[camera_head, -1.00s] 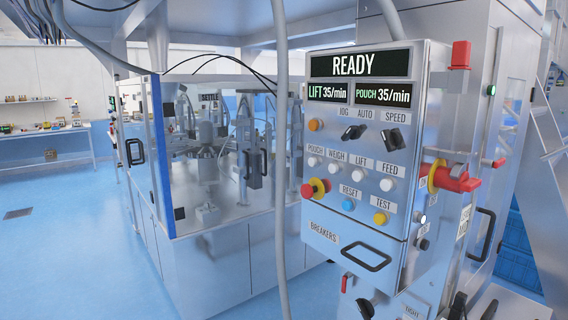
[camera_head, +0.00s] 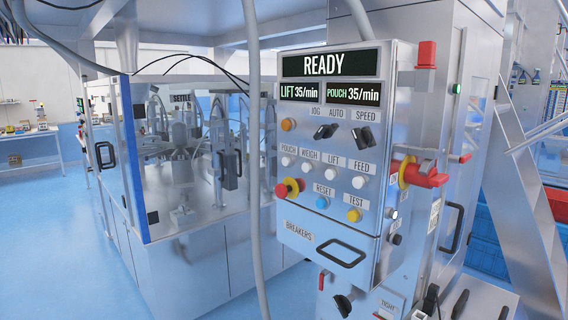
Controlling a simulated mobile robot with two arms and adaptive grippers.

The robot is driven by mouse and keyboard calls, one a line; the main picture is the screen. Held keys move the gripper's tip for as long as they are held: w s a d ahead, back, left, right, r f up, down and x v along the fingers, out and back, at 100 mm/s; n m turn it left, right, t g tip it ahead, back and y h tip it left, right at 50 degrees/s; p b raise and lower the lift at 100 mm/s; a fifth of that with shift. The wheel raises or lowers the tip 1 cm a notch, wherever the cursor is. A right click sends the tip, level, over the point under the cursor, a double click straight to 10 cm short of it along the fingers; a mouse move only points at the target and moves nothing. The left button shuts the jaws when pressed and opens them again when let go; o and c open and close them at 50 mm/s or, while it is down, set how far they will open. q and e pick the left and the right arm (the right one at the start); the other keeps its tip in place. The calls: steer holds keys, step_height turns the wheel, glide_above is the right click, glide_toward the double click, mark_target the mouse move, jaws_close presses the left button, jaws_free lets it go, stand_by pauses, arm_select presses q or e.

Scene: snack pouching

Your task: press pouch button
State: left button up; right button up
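The control panel (camera_head: 300,220) stands upright at the centre right. Its pouch button (camera_head: 287,162) is a small white button under the POUCH label, the leftmost of a row that also has the weigh button (camera_head: 307,167), the lift button (camera_head: 332,173) and the feed button (camera_head: 360,180). The main display (camera_head: 325,64) reads READY. The smaller displays read LIFT 35/min and POUCH 35/min. Neither of my grippers shows in the head view.
A red emergency stop (camera_head: 288,188) sits just below the pouch button. A red rotary handle (camera_head: 425,174) juts from the panel's right side. A grey vertical conduit (camera_head: 255,180) runs left of the panel. A glass-walled machine (camera_head: 185,190) stands behind; blue floor (camera_head: 60,260) is clear at left.

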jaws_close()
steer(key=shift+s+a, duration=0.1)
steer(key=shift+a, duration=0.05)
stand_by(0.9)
